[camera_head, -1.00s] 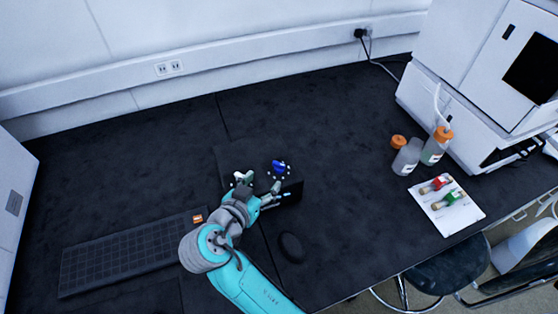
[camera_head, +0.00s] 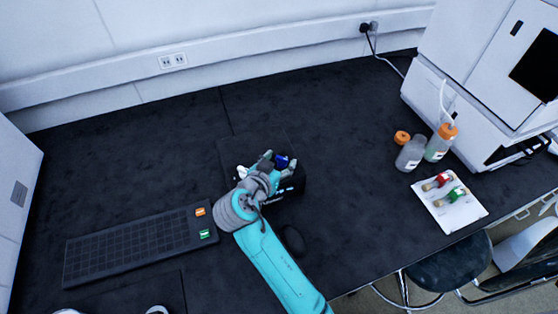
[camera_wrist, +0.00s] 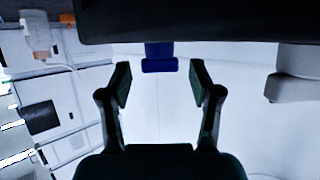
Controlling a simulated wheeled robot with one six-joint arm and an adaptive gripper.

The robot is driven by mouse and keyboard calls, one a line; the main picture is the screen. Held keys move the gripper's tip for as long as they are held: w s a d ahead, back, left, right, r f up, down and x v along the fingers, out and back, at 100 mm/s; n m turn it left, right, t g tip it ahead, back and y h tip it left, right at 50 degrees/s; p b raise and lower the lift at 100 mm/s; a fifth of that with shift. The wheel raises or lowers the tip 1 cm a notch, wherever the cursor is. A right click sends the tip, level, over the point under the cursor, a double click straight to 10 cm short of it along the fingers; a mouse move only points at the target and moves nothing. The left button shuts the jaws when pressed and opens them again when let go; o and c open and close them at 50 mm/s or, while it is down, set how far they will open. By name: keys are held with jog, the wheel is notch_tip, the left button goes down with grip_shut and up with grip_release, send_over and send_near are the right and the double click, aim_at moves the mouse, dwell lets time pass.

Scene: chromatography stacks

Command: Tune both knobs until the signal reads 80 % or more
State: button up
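A dark box (camera_head: 298,184) stands on the bench, with a blue knob (camera_head: 283,161) and a white knob (camera_head: 242,171) on top. Its small lit front display is partly covered by my arm, and its reading is too small to tell. My gripper (camera_head: 273,160) is over the box beside the blue knob. In the wrist view my gripper (camera_wrist: 160,82) is open, its fingers apart and empty. There the blue knob (camera_wrist: 159,58) lies just beyond the fingertips, centred between them and apparently apart from both. The white knob (camera_wrist: 294,87) is at the right edge, outside the fingers.
A dark keyboard-like rack (camera_head: 130,245) with orange and green labels lies at left. A dark mouse-like object (camera_head: 293,240) sits close right of my arm. Bottles (camera_head: 410,154), a white card (camera_head: 447,206) with two vials and a white instrument (camera_head: 470,70) stand at right.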

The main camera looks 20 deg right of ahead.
jog(key=c, duration=1)
jog(key=shift+o, duration=0.2)
jog(key=shift+n+t, duration=0.3)
jog(key=n+y, duration=0.1)
jog(key=n+t+y, duration=0.1)
jog(key=y, duration=0.1)
jog(key=d+n+t+y, duration=0.1)
jog(key=n, duration=0.1)
jog(key=shift+s+y, duration=0.3)
jog(key=shift+y, duration=0.1)
jog(key=shift+d+n+t+y, duration=0.2)
jog(key=shift+n+t+y, duration=0.5)
jog(key=shift+n+y, duration=1.5)
jog(key=shift+y, duration=0.2)
jog(key=o, duration=1.1)
jog(key=shift+o, duration=0.2)
